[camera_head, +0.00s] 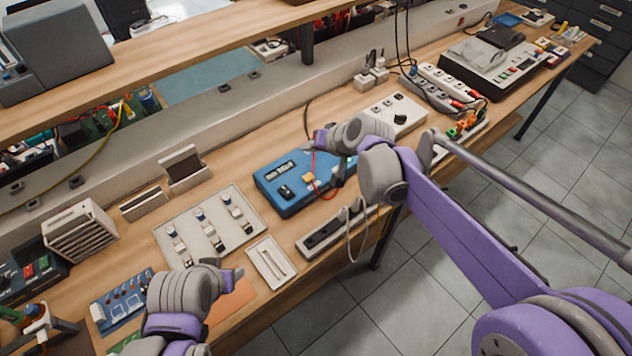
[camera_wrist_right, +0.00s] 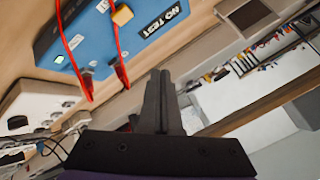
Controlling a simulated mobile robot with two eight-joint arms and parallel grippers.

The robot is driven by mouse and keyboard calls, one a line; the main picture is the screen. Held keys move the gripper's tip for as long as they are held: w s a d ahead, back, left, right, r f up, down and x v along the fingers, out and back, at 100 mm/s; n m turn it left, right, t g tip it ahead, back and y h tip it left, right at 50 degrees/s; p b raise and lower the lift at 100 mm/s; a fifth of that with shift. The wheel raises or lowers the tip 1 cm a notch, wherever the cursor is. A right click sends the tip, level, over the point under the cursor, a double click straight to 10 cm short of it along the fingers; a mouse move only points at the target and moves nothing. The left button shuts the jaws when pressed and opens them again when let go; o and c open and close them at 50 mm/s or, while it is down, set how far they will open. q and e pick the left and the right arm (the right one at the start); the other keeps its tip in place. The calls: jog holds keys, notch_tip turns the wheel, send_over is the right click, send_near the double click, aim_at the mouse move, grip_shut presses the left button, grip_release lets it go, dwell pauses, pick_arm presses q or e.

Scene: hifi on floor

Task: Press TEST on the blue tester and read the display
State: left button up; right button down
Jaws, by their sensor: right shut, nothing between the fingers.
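The blue tester (camera_head: 275,202) lies on the workbench in the middle of the head view, with a dark display window (camera_head: 279,170), a black part near its front and a yellow block (camera_head: 308,177) with red leads. I cannot read the display. My right gripper (camera_head: 325,143) is at the tester's back right and hides part of it. In the right wrist view, its fingers (camera_wrist_right: 160,85) are shut and empty, apart from the tester (camera_wrist_right: 170,45), whose lettering includes "TEST". A small green spot shows there. My left gripper (camera_head: 235,278) is at the lower left; its finger gap is unclear.
A white tray (camera_head: 250,262) and a panel of components (camera_head: 163,243) lie left of the tester. A grey box with a knob (camera_head: 412,112) stands behind right. A shelf (camera_head: 215,55) runs along the back.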

pick_arm(q)
jog(key=shift+w, duration=0.1)
pick_arm(e)
jog(key=shift+w, duration=0.15)
pick_arm(q)
jog(key=f+b, duration=0.1)
jog(key=f, duration=0.1)
jog(key=s+f+b, duration=0.1)
jog(key=f+b, duration=0.3)
jog(key=shift+s+f, duration=0.1)
jog(key=shift+s, duration=0.3)
pick_arm(e)
send_over(308, 177)
jog(key=f, duration=0.5)
jog(key=s+f, duration=0.1)
jog(key=f, duration=0.2)
jog(key=shift+d, duration=0.35)
pick_arm(q)
jog(key=shift+f+b, duration=0.25)
jog(key=shift+b, duration=0.05)
pick_arm(e)
jog(key=shift+w+f, duration=0.1)
jog(key=shift+f, duration=0.35)
pick_arm(q)
jog(key=shift+s+f, duration=0.1)
jog(key=shift+f, duration=0.2)
pick_arm(e)
jog(key=shift+f, duration=0.4)
